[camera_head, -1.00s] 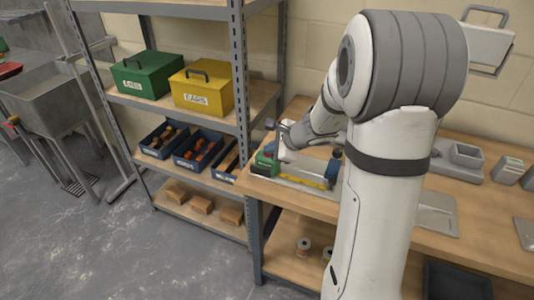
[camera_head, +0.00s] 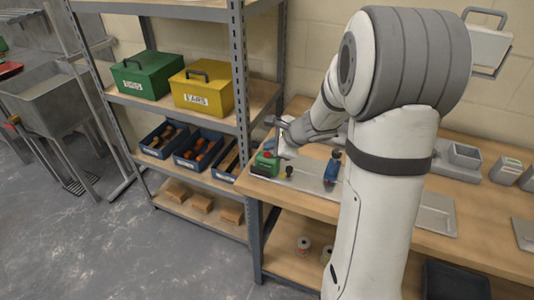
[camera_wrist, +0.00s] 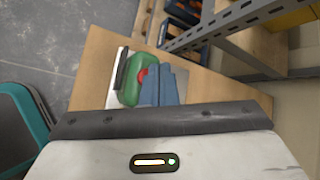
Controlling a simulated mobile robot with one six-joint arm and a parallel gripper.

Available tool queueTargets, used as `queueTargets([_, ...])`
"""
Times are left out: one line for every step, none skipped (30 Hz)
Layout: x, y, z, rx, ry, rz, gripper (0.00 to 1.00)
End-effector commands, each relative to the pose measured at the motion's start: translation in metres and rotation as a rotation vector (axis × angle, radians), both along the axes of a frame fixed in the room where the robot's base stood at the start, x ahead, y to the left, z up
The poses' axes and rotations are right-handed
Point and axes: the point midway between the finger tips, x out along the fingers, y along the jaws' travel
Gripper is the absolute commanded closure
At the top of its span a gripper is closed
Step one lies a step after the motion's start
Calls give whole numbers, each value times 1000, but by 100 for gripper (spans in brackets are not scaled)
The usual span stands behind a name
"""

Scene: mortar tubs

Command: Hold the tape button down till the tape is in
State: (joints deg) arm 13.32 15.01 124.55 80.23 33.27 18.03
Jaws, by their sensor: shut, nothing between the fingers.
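The green tape measure (camera_head: 265,164) sits at the left end of a grey board on the bench, and it also shows in the wrist view (camera_wrist: 130,88). Its red button (camera_wrist: 142,76) is partly hidden by my fingers. No long yellow strip lies along the board; a small yellow piece (camera_head: 289,171) shows close to the tape's right side. My gripper (camera_wrist: 157,72) is shut and empty, with its fingers over or beside the button. In the head view my gripper (camera_head: 284,152) is just above and right of the tape. I cannot tell if the fingers touch the button.
A blue item (camera_head: 333,166) stands at the board's right end. A metal shelf rack (camera_head: 240,90) with a green case (camera_head: 146,74) and a yellow case (camera_head: 201,88) stands close to the left. Grey trays (camera_head: 436,214) lie further right on the bench.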

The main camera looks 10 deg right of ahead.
Motion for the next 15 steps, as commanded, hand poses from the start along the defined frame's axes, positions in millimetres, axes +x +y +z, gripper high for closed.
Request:
queueTargets([0, 0, 0, 0, 0, 0, 100])
queueTargets([0, 0, 1, 0, 0, 0, 100])
queueTargets([0, 0, 2, 0, 0, 0, 100])
queueTargets([0, 0, 3, 0, 0, 0, 100])
queueTargets([0, 0, 5, -1, 0, 1, 100])
queueTargets([0, 0, 9, -1, 0, 1, 100])
queueTargets([0, 0, 11, -1, 0, 1, 100])
queueTargets([0, 0, 15, -1, 0, 1, 100])
queueTargets([0, 0, 19, -1, -1, 1, 100])
queueTargets([0, 0, 22, -1, -1, 1, 100])
queueTargets([0, 0, 25, -1, -1, 1, 100])
queueTargets([0, 0, 29, -1, -1, 1, 100])
queueTargets([0, 0, 32, -1, 0, 1, 100])
queueTargets([0, 0, 35, -1, 0, 1, 100])
queueTargets([0, 0, 39, 0, 0, 0, 100])
